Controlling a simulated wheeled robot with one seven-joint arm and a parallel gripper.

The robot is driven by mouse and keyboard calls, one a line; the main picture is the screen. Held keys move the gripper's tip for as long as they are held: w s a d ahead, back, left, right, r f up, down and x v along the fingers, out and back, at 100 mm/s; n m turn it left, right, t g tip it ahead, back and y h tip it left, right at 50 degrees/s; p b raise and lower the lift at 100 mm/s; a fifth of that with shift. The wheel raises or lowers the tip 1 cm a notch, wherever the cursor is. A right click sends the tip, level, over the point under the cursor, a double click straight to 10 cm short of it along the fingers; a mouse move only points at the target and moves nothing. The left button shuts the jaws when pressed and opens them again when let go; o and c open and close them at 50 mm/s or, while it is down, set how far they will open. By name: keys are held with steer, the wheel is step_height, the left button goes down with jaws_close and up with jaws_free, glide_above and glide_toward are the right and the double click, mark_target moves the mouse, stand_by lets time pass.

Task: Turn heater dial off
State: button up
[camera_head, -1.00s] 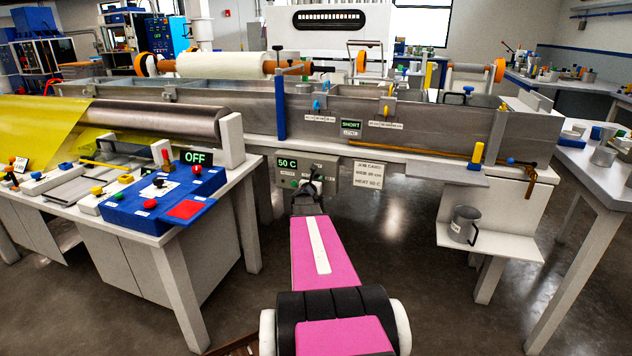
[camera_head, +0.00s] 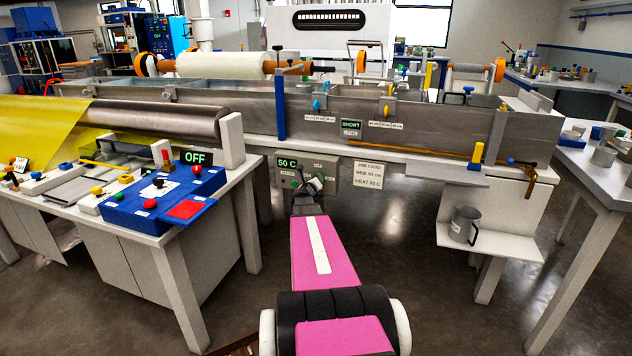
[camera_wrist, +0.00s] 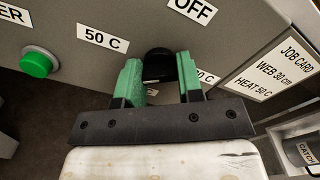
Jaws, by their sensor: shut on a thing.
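The heater dial (camera_wrist: 160,62) is a black knob on the grey control panel (camera_wrist: 240,50). Labels around it in the wrist view read OFF, 50 C and a third, partly hidden one ending in 0 C. My gripper (camera_wrist: 158,78) is shut on the dial, with a green finger pad on each side of it. In the head view my gripper (camera_head: 314,184) is at the panel, just right of a green-lit display (camera_head: 287,163) that reads 50 C.
A green button (camera_wrist: 38,62) is on the panel left of the dial. A job card (camera_head: 368,174) hangs to its right, reading HEAT 50 C. A grey catch can (camera_head: 463,224) stands on a low shelf. A blue control box (camera_head: 165,198) is on the left bench.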

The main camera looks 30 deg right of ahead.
steer(key=m, duration=2.5)
steer(key=shift+f, duration=0.1)
stand_by(1.9)
stand_by(0.6)
steer(key=o, duration=0.9)
steer(key=shift+o, duration=0.2)
